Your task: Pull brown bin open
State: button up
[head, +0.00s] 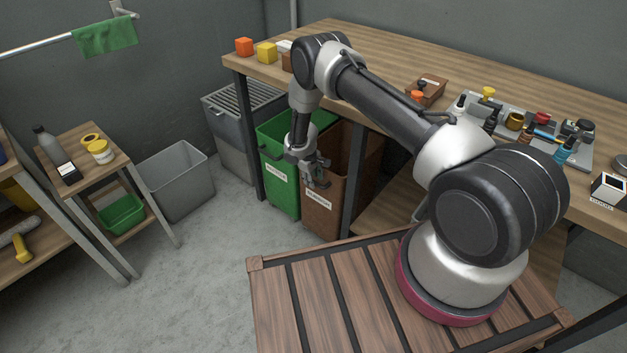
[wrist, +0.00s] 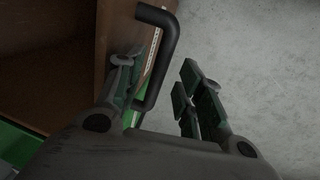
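The brown bin (head: 322,214) stands under the wooden workbench, to the right of a green bin (head: 279,182), with a white label on its front. In the wrist view its brown wall (wrist: 112,35) is at the upper left, and a black bar handle (wrist: 166,52) sticks out from it. My gripper (head: 317,178) is at the upper front of the brown bin. In the wrist view my gripper (wrist: 160,92) is open, with the handle between its fingers. One finger is by the bin's wall, the other on the outer side, apart from the handle.
A grey bin (head: 236,128) with a slatted top stands left of the green bin. An open grey tub (head: 178,180) is on the floor further left. A bench leg (head: 353,180) stands right beside the brown bin. The floor before the bins is clear.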

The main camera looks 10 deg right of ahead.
jog(key=shift+w+d+f, duration=0.1)
jog(key=shift+f, duration=0.6)
grip_shut()
